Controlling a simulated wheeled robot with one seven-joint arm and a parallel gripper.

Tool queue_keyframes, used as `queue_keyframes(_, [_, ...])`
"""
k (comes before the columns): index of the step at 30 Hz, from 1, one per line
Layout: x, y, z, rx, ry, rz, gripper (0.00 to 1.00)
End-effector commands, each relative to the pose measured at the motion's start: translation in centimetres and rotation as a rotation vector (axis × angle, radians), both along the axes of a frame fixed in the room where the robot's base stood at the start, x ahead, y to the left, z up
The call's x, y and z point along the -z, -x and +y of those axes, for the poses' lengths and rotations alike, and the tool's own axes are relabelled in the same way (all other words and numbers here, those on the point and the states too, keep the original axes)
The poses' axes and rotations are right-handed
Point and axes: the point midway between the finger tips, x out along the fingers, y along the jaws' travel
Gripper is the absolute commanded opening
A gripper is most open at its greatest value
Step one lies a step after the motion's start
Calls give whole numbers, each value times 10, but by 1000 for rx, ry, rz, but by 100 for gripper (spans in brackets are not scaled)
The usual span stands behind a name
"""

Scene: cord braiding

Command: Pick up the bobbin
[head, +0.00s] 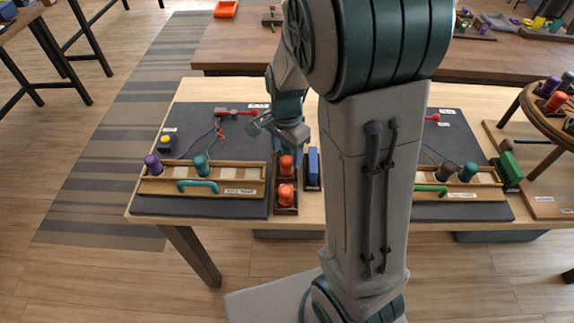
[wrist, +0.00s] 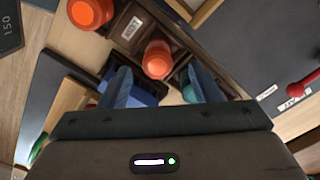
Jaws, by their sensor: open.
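Two orange bobbins stand in a dark brown holder (head: 287,211), one at the back (head: 287,165) and one in front (head: 285,194). In the wrist view, one orange bobbin (wrist: 157,60) shows just past the gap between my fingers, and the other (wrist: 90,12) lies to its upper left. My gripper (head: 288,149) is open and empty, over the back end of the holder. In the wrist view, my fingers (wrist: 159,84) are spread.
A blue block (head: 313,166) stands right of the holder. A left wooden tray (head: 160,186) carries a purple bobbin (head: 153,164) and a teal bobbin (head: 201,165). A right tray (head: 480,190) holds more bobbins. My arm hides the table's middle.

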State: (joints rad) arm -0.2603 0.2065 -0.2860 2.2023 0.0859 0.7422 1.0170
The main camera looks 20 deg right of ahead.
Motion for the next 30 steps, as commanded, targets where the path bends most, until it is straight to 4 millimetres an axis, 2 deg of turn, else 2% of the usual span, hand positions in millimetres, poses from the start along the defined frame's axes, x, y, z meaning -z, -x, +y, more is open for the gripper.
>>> queue_keyframes(3, [20,4,0,0,1,5,57])
queue_keyframes(6, [31,4,0,1,0,3,57])
queue_keyframes(14, [34,4,0,0,0,0,57])
queue_keyframes(15, [34,4,0,0,0,0,54])
queue_keyframes(20, [34,3,0,0,0,0,10])
queue_keyframes(30, [32,3,0,-1,0,0,8])
